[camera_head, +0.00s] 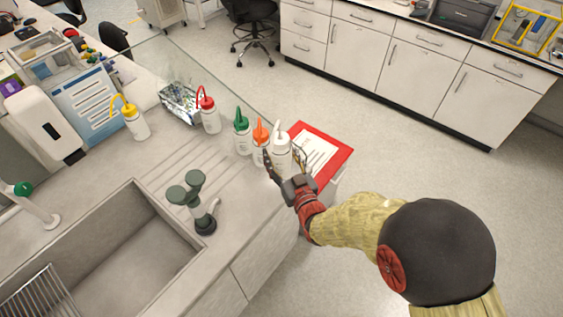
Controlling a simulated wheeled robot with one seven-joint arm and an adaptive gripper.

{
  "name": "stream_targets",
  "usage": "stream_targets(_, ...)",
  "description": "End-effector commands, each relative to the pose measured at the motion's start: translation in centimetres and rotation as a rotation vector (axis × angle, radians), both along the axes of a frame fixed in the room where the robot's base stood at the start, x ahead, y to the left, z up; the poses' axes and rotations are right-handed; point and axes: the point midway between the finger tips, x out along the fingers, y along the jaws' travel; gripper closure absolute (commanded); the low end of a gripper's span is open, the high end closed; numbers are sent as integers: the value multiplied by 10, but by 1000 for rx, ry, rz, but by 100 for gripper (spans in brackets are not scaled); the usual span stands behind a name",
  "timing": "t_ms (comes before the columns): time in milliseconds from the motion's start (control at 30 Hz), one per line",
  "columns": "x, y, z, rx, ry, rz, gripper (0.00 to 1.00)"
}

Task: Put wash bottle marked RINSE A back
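A white wash bottle with a white cap and spout (281,154) is at the right end of a row of bottles on the counter. My gripper (284,158) reaches it from the lower right, with one finger on either side of the bottle. I cannot tell whether the fingers press on it, or whether its base touches the counter, as the gripper hides its lower part. An orange-capped bottle (260,156) is close on its left, then a green-capped bottle (243,142) and a red-capped bottle (211,120). A yellow-capped bottle (136,125) stands farther left. The RINSE A marking is not readable.
A sink (120,240) and a dark green tap fitting (202,219) are at front left. Ribbed drainboard between sink and bottles is clear.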

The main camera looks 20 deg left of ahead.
Motion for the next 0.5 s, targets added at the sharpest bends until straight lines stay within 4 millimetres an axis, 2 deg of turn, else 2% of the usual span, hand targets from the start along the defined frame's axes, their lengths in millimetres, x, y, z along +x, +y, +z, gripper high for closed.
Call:
stream_targets(33,13,2,-8,1,-1,-2,60)
stream_targets(200,36,6,-39,0,1,-1,60)
stream_targets(300,46,9,-50,1,0,-1,60)
stream_targets(500,54,11,-58,2,-2,0,60)
